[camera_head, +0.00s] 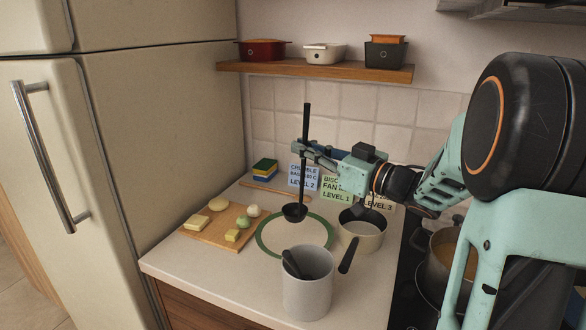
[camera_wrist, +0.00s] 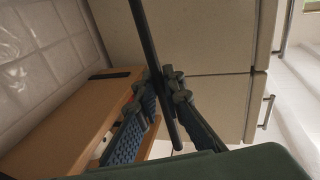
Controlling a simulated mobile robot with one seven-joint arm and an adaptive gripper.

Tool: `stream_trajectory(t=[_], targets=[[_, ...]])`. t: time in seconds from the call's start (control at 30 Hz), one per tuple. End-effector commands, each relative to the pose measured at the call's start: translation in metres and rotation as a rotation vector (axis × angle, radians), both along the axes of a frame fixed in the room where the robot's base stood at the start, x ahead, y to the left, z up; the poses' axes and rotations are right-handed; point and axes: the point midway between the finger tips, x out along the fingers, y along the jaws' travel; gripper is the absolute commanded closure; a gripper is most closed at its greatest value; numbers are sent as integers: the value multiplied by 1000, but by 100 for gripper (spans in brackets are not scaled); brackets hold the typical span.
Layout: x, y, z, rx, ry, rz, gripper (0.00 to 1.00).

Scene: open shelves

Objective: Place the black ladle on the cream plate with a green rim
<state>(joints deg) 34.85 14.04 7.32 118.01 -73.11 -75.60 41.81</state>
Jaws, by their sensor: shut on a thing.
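The black ladle (camera_head: 304,165) hangs nearly upright in my gripper (camera_head: 302,148), bowl down. My gripper is shut on the long handle, which also shows in the wrist view (camera_wrist: 148,45) between the fingers (camera_wrist: 168,95). The ladle's bowl (camera_head: 295,212) appears over the back part of the cream plate with a green rim (camera_head: 265,240), which lies flat on the counter. I cannot tell whether the bowl touches the plate. The plate's front right part is partly hidden by a grey container.
The grey container (camera_head: 307,296) with a dark utensil stands in front of the plate. A pan (camera_head: 362,236) is to the right, and a cutting board (camera_head: 205,238) with food pieces is to the left. Cards (camera_head: 337,190) and a sponge (camera_head: 265,169) are behind. A pot (camera_head: 440,265) sits far right.

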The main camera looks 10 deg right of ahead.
Motion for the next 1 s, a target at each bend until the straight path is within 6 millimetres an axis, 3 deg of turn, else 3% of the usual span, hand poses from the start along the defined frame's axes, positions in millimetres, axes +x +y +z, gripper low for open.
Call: stream_trajectory(t=[0.27, 0.5, 0.93, 0.97, 1.0], targets=[[14, 3, -17, 0, 0, 0, 100], [19, 4, -50, 1, 1, -1, 100], [19, 4, -58, 0, -1, 0, 100], [18, 4, -56, -1, -1, 0, 89], [18, 4, -56, -1, -1, 0, 84]])
